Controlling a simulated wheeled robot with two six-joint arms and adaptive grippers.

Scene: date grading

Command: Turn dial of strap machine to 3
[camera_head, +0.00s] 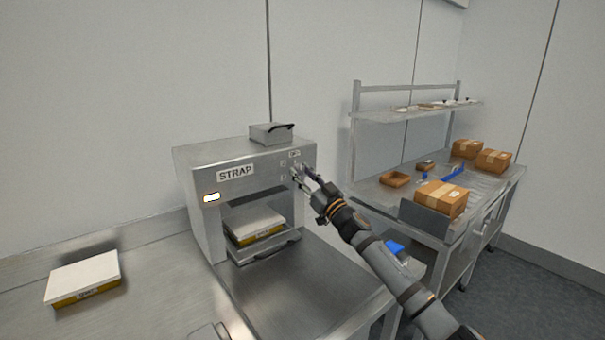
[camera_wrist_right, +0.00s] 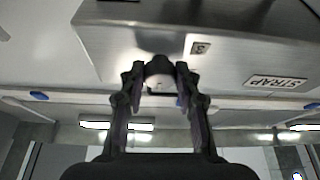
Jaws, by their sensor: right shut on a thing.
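The strap machine (camera_head: 190,170) is a steel box with a STRAP label on its front, standing on the steel bench. Its dial (camera_wrist_right: 159,68) shows in the right wrist view as a dark round knob between my fingertips. A small label reading 3 (camera_wrist_right: 201,48) sits beside it; the dial's pointer cannot be made out. My right gripper (camera_head: 298,174) is shut on the dial at the right of the machine's front; it also shows in the right wrist view (camera_wrist_right: 160,72). A white-topped box (camera_head: 254,224) lies inside the machine's opening. My left gripper is not in view.
Another white-topped box (camera_head: 84,274) lies on the bench at left. A grey lidded box (camera_head: 271,133) stands on the machine. At right, a steel table (camera_head: 385,192) with a shelf (camera_head: 385,113) holds several cardboard boxes (camera_head: 441,198).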

